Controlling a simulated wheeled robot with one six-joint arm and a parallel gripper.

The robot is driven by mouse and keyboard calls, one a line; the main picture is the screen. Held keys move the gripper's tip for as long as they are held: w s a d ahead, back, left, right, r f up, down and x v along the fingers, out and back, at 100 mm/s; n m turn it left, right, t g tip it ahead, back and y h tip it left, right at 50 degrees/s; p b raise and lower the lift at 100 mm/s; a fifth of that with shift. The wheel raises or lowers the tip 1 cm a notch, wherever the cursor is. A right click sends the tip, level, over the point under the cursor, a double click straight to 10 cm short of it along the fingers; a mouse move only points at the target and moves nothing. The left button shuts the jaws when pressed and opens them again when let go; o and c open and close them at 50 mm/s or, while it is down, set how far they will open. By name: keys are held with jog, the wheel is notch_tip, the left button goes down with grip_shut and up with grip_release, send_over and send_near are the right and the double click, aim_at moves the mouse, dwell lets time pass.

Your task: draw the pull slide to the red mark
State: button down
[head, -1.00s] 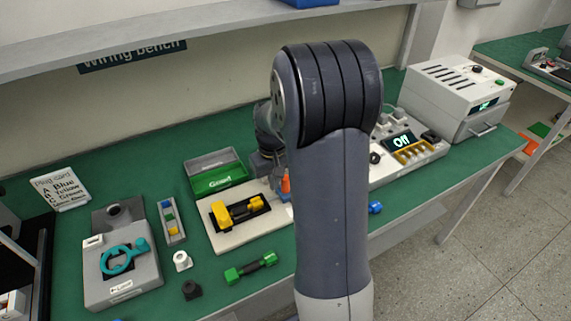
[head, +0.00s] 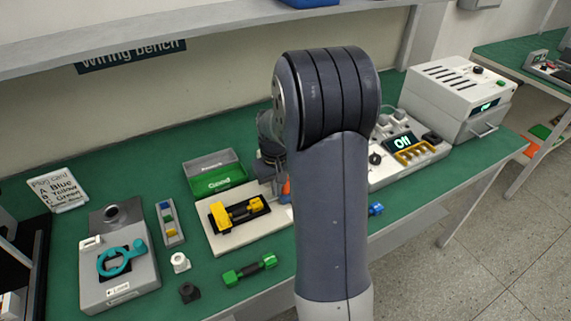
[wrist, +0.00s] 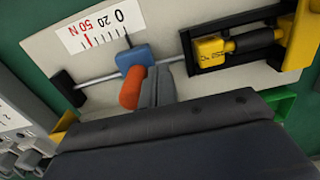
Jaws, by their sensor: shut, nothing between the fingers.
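The pull slide is a blue block (wrist: 136,60) with an orange handle (wrist: 132,88), on a thin metal rod (wrist: 98,80) in the wrist view. Its dark pointer stands near the 0 end of the white scale (wrist: 98,30), right of the red mark (wrist: 88,41). My gripper (wrist: 158,76) is shut and empty, its fingers just right of the orange handle; I cannot tell whether they touch it. In the head view the handle (head: 286,189) shows only partly, as my arm hides the scale and most of the slide.
A yellow clamp (head: 220,214) holding a yellow-and-black part sits on the same cream plate (head: 214,238). A green bin (head: 215,180) stands behind, a green-ended part (head: 250,269) lies in front. The control box reading Off (head: 402,142) is to the right.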

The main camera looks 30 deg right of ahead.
jog(key=shift+d+p, duration=0.3)
jog(key=shift+d, duration=2.35)
jog(key=shift+a, duration=0.8)
jog(key=shift+r+p, duration=3.15)
jog(key=shift+r, duration=0.9)
jog(key=shift+f, duration=0.2)
notch_tip(320, 180, down, 8)
jog(key=b, duration=0.6)
jog(key=shift+r, duration=0.15)
